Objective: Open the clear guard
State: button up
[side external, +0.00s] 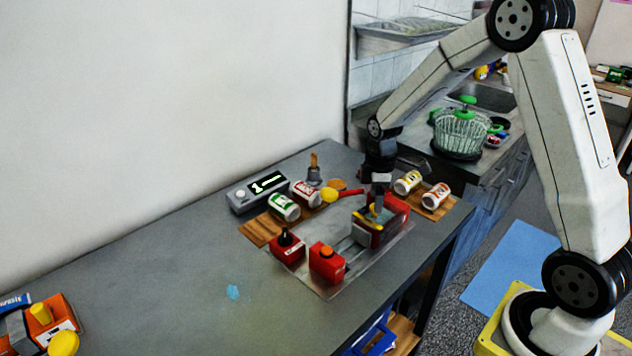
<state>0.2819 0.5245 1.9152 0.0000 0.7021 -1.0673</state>
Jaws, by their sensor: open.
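My gripper (377,207) points down over a red housing (398,208) on the right part of a grey plate (330,281). The gripper is open, with its fingertips close to a yellow and dark part at the front of the housing. I cannot tell whether they touch it. The clear guard is hard to make out at this size. It seems to be at this housing, partly hidden by my gripper, and its angle cannot be told.
A red box with an orange button (326,263) and a red box with a black knob (288,248) stand on the plate's near left. Cans lie on wooden boards on both sides. A grey display device (258,190) stands behind. The table's left middle is mostly clear.

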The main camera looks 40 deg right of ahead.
jog(key=shift+r, duration=2.9)
jog(key=shift+s+a, duration=0.2)
jog(key=shift+a, duration=0.2)
jog(key=s+a+f+m+t, duration=0.2)
jog(key=s+a+m, duration=0.7)
jog(key=s+a, duration=0.2)
jog(key=shift+s+f+t, duration=0.2)
jog(key=shift+s+t, duration=0.1)
jog(key=shift+s, duration=0.45)
